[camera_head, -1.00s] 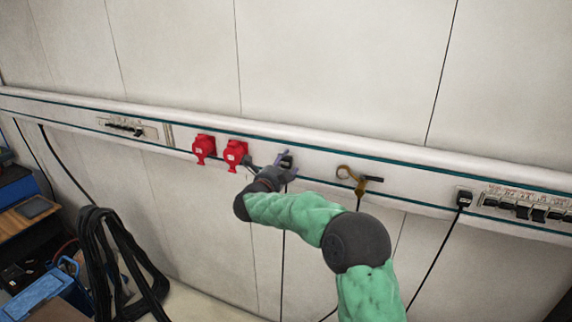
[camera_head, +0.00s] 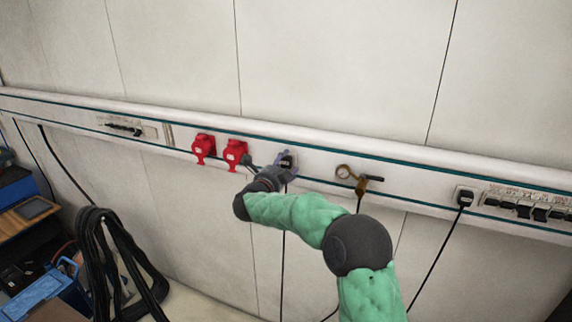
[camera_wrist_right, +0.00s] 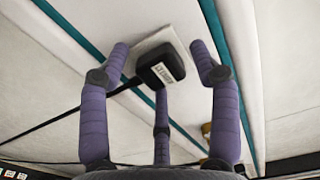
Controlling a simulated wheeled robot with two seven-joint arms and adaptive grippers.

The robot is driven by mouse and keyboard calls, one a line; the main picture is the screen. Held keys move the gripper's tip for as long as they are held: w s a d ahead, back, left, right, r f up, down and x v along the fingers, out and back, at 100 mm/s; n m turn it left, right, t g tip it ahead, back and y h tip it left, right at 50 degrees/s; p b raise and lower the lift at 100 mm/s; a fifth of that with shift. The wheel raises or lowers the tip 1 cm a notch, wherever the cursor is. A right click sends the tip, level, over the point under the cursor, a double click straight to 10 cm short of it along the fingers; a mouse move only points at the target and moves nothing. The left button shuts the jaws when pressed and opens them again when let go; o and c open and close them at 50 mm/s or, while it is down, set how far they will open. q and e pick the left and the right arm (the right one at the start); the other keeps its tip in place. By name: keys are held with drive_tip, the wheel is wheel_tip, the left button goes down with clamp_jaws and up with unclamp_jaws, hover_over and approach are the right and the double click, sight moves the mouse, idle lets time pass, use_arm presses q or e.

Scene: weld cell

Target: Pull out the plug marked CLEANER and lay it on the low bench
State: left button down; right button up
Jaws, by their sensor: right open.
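A black plug (camera_head: 287,164) sits in a socket on the wall rail, with a dark cable hanging from it. In the right wrist view the plug (camera_wrist_right: 165,72) carries a small pale label, too blurred to read. My right gripper (camera_head: 281,160) has reached the rail at this plug. In the wrist view its purple fingers are apart, one at each side of the plug and a third at the cable side; I see gaps at the sides. Another black plug (camera_head: 464,199) is in the rail at the right. My left gripper and the low bench are not clearly in view.
Two red sockets (camera_head: 204,147) (camera_head: 235,153) are just left of my gripper. A brass-coloured clamp (camera_head: 357,178) hangs at its right. A row of switches (camera_head: 522,209) is at far right. Black cable coils (camera_head: 100,245) and a blue toolbox (camera_head: 45,290) stand at lower left.

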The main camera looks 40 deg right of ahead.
clamp_jaws()
drive_tip(key=shift+a, duration=0.1)
drive_tip(key=shift+b+v, duration=1.15)
drive_tip(key=shift+v, duration=1.8)
